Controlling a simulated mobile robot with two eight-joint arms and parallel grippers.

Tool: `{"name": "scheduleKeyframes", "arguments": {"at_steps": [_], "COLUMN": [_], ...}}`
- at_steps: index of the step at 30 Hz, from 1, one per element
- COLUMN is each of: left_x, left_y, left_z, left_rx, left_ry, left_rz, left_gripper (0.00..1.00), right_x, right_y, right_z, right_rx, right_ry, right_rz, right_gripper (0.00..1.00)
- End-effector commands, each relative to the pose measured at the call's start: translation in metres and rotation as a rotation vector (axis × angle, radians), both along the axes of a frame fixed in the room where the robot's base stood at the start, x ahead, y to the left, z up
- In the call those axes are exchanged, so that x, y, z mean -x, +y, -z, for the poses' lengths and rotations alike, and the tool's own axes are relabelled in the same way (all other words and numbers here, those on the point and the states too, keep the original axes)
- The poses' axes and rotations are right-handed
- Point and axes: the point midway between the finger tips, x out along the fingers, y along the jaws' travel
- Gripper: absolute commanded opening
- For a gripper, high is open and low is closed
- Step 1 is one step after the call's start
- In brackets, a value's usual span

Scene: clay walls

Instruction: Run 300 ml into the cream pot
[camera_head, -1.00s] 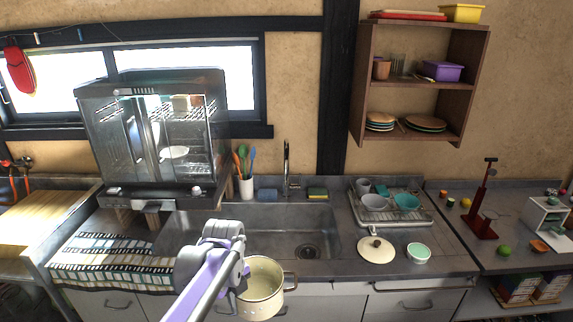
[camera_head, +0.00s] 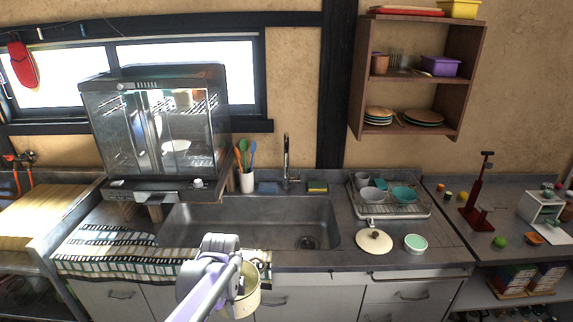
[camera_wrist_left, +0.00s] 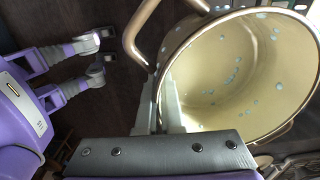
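The cream pot (camera_head: 250,302) is held low in front of the counter's front edge, left of centre in the head view, partly hidden behind my left arm. In the left wrist view the cream pot (camera_wrist_left: 225,75) shows its open mouth, pale inside with blue-green specks; I see no clear water level. My left gripper (camera_wrist_left: 166,105) has its fingers closed at the pot's wall, beside a looped handle. The tap (camera_head: 287,165) stands at the back of the sink (camera_head: 265,215); no stream shows. My right gripper is in neither view.
A cream lid (camera_head: 374,242) and a small green-topped bowl (camera_head: 415,243) sit on the counter right of the sink. A dish rack (camera_head: 405,209) with dishes is behind them. A patterned cloth (camera_head: 110,250) covers the counter's left. The sink basin looks clear.

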Motion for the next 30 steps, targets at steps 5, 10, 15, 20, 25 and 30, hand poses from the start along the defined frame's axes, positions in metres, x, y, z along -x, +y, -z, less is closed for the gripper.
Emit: {"name": "scheduleKeyframes", "arguments": {"at_steps": [5,10,15,20,25,30], "left_x": [-0.001,0.000,0.002,0.005,0.007,0.008], "left_y": [0.009,0.017,0.025,0.031,0.035,0.036], "left_z": [0.025,0.048,0.070,0.086,0.096,0.099], "left_rx": [-0.001,-0.003,-0.004,-0.005,-0.006,-0.006], "left_ry": [0.000,0.000,-0.001,-0.004,-0.006,-0.006], "left_rz": [-0.366,-0.715,-1.057,-1.317,-1.487,-1.549], "left_gripper": [0.00,0.00,0.00,0.00,0.00,0.00], "right_x": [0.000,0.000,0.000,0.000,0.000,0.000], "right_y": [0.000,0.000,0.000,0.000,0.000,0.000], "right_z": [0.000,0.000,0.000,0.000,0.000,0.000], "right_rx": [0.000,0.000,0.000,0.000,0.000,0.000], "right_ry": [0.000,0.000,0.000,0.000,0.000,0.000], "right_rz": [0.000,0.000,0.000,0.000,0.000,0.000], "right_gripper": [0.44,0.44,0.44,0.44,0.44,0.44]}}
